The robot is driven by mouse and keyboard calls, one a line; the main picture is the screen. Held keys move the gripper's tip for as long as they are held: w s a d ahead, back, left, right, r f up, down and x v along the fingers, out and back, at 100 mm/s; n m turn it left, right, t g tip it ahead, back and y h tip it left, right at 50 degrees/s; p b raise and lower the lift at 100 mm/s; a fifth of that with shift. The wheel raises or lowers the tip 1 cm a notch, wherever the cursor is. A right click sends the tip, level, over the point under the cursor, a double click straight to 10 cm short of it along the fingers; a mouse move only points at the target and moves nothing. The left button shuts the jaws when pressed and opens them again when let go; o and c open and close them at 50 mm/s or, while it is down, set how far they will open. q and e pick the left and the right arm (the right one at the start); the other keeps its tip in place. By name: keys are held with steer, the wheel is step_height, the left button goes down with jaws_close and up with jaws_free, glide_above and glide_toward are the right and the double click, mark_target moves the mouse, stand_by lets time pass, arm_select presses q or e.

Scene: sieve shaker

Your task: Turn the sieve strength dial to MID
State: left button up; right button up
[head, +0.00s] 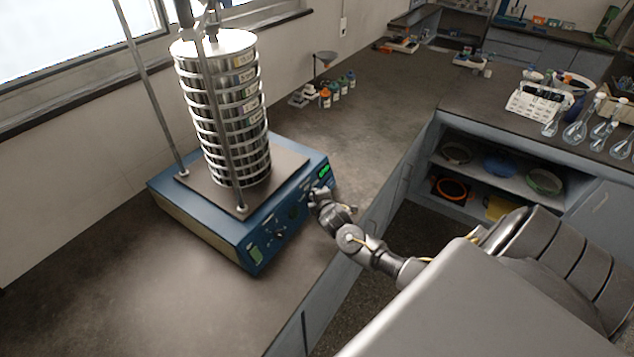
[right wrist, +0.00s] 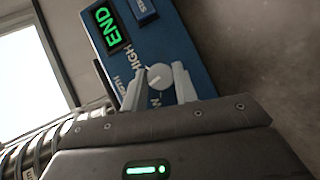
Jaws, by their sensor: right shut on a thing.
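The sieve shaker (head: 208,238) is a blue box on the bench with a tall stack of metal sieves (head: 222,110) on top. In the right wrist view, the strength dial (right wrist: 159,77) is a round, pale knob on the blue front panel. The word HIGH is printed above it and part of another label shows below. My right gripper (head: 316,194) is at the panel's right part, and in its wrist view its fingers (right wrist: 158,84) are shut on the dial from both sides. The exact dial setting cannot be read. In the head view, my gripper hides the dial.
A green display (right wrist: 107,25) on the panel reads END. Another knob (head: 279,234) sits at the panel's near end. Small bottles (head: 338,92) stand behind the shaker. The bench (head: 130,295) in front of it is clear.

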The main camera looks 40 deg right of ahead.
arm_select(q)
steer(key=shift+r+p, duration=1.1)
steer(key=shift+r, duration=0.4)
arm_select(e)
steer(key=shift+d+r+m+g+y, duration=0.15)
steer(key=shift+m+g+y, duration=0.3)
steer(key=shift+m, duration=0.45)
steer(key=o, duration=1)
arm_select(q)
steer(key=shift+f+b, duration=0.8)
steer(key=shift+b, duration=0.05)
arm_select(e)
steer(key=v, duration=1)
steer(key=shift+s+a+r, duration=0.15)
steer(key=shift+s+a, duration=0.05)
steer(key=shift+s, duration=0.05)
